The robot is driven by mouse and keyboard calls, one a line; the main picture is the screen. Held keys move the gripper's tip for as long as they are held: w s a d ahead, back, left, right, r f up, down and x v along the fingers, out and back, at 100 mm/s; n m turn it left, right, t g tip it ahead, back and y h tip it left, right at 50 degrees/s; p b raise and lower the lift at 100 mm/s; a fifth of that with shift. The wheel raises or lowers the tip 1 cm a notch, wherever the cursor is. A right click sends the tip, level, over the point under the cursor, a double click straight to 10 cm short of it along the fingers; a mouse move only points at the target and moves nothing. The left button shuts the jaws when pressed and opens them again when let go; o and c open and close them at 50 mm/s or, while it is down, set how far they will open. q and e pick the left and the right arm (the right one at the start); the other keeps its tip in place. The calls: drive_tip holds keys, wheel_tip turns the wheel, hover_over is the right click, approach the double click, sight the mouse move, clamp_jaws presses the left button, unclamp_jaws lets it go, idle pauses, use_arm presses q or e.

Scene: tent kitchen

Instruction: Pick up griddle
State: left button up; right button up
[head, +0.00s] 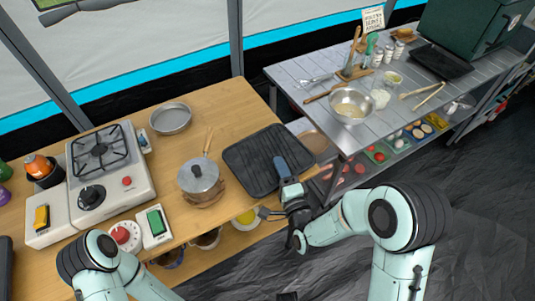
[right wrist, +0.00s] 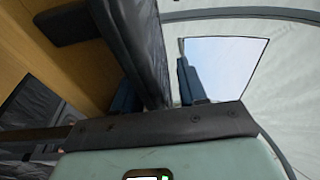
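The griddle (head: 258,150) is a black, ridged, roughly square slab at the right end of the wooden table. Its near edge reaches the table edge. My right gripper (head: 281,168) is at this near edge, with one dark blue finger lying over the griddle's top. In the right wrist view the dark griddle (right wrist: 143,45) stands between the two fingers of the gripper (right wrist: 157,88). A narrow bright gap shows between the griddle and the right-hand finger, so the gripper looks open around the edge. My left arm shows at lower left; its gripper is out of view.
A lidded pot (head: 199,178) stands just left of the griddle, with a round pan (head: 170,118) behind it. A stove (head: 110,175) is farther left. A metal table (head: 300,70) with a bowl (head: 352,104) stands at right. Bowls sit beneath the wooden table's near edge.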

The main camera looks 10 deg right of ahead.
clamp_jaws()
drive_tip(key=shift+w, duration=0.1)
drive_tip(key=shift+r, duration=0.1)
